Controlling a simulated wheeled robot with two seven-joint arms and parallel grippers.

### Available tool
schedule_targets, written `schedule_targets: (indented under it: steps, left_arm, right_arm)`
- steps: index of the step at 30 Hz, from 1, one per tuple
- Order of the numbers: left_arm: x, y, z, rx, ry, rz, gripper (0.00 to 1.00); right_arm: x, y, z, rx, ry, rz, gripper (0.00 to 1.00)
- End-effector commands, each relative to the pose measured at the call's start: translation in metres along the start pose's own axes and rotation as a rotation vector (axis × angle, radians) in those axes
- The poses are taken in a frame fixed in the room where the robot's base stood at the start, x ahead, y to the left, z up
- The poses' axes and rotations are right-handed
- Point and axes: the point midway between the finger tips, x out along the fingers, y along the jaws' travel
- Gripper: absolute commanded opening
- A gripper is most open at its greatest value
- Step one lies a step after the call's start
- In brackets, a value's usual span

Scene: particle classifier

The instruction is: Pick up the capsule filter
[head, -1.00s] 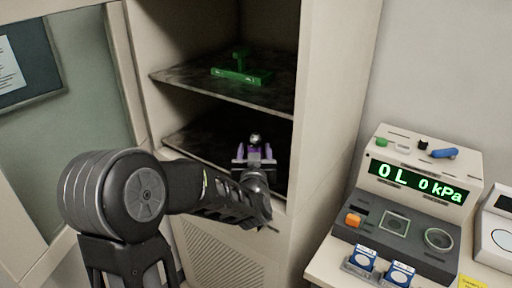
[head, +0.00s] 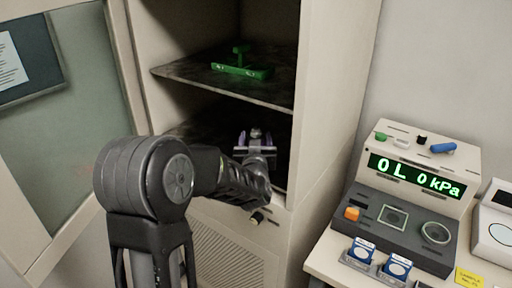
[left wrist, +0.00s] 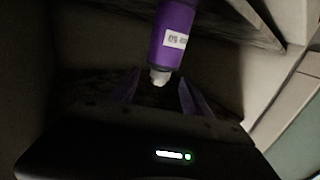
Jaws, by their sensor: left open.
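The capsule filter (left wrist: 173,38) is a purple cylinder with a white label and a pale tip. In the left wrist view it is at the top centre, its tip pointing down between the fingers. My left gripper (head: 256,138) is open inside the dark lower compartment of the cabinet. Its fingers also show in the left wrist view (left wrist: 160,95), one on each side of the tip and apart from it. In the head view the filter is mostly hidden by the gripper and shadow; a small pale part shows between the fingers. My right gripper is not in view.
A shelf (head: 180,75) carrying a green fixture (head: 240,65) lies above my gripper. The cabinet's side wall (head: 330,110) stands close on the right. A grey pressure unit (head: 400,225) and blue-white filter packs (head: 362,252) are on the bench at right.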

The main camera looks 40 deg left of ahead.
Motion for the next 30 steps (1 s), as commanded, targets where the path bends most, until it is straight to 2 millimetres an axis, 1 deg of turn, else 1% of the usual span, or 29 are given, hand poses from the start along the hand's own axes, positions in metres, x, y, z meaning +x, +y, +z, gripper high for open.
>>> schedule_targets:
  steps: [1, 3, 6, 9, 27, 30]
  left_arm:
    - [0.008, 0.000, -0.002, 0.005, 0.000, -0.001, 0.56]
    - [0.019, 0.000, -0.003, 0.006, -0.001, -0.001, 0.56]
    - [0.032, 0.000, -0.002, 0.004, 0.000, -0.002, 0.56]
    - [0.039, 0.000, -0.001, 0.002, -0.001, -0.001, 0.56]
    - [0.040, 0.000, -0.001, 0.001, 0.000, 0.000, 0.56]
    - [0.040, 0.000, -0.001, 0.001, 0.000, 0.000, 0.48]
  right_arm:
    - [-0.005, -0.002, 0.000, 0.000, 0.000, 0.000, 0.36]
    - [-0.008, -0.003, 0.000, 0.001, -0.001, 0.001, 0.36]
    - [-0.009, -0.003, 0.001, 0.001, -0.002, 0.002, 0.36]
    - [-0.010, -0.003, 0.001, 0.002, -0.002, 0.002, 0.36]
    - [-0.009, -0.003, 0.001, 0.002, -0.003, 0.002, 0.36]
    - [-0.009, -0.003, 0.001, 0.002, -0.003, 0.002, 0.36]
